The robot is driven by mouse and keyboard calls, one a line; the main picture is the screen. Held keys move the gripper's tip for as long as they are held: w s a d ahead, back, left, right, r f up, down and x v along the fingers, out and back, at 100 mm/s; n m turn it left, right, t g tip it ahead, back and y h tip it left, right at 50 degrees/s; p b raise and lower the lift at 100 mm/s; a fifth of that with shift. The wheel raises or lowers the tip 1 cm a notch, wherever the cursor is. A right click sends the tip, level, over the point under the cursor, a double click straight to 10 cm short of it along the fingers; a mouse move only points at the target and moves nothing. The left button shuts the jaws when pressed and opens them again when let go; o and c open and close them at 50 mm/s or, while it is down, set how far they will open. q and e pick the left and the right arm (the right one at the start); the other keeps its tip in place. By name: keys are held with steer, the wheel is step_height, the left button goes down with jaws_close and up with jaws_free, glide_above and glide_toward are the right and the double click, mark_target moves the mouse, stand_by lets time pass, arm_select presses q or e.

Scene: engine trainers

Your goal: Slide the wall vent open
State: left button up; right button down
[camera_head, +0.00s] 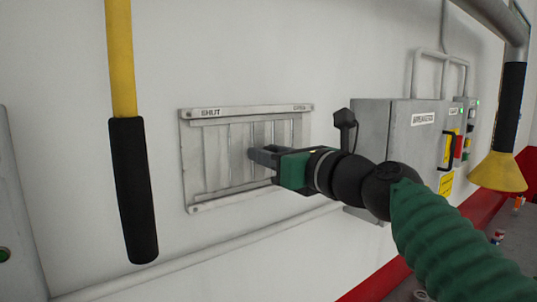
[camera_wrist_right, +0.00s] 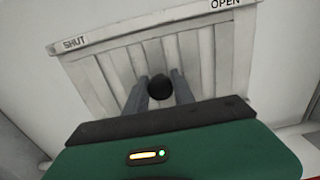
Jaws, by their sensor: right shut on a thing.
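The wall vent (camera_head: 204,157) is a pale grey slatted panel on the white wall, with a SHUT label at its upper left and an OPEN label at its upper right. It also shows in the right wrist view (camera_wrist_right: 103,85). My right gripper (camera_head: 254,152) reaches the vent from the right. In the right wrist view its two fingers (camera_wrist_right: 160,95) are shut on a dark round knob (camera_wrist_right: 160,88) in front of the slats. In the head view the fingers hide the knob. Dark gaps show between some slats right of the middle. My left gripper is not in view.
A grey breaker box (camera_head: 385,130) with a black lever is on the wall right of the vent. A yellow bar with a black grip (camera_head: 133,190) hangs in front at the left. A pipe (camera_head: 190,254) runs along the wall below the vent.

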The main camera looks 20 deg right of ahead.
steer(key=shift+w+d, duration=0.25)
steer(key=shift+d, duration=0.35)
steer(key=shift+w+d, duration=0.2)
steer(key=shift+d, duration=0.4)
steer(key=c, duration=1.3)
jaws_free()
steer(key=shift+o, duration=1.1)
steer(key=shift+w+d, duration=0.1)
steer(key=shift+d, duration=0.1)
steer(key=b+v, duration=0.7)
steer(key=v, duration=0.9)
steer(key=shift+d, duration=0.25)
steer(key=shift+a, duration=0.1)
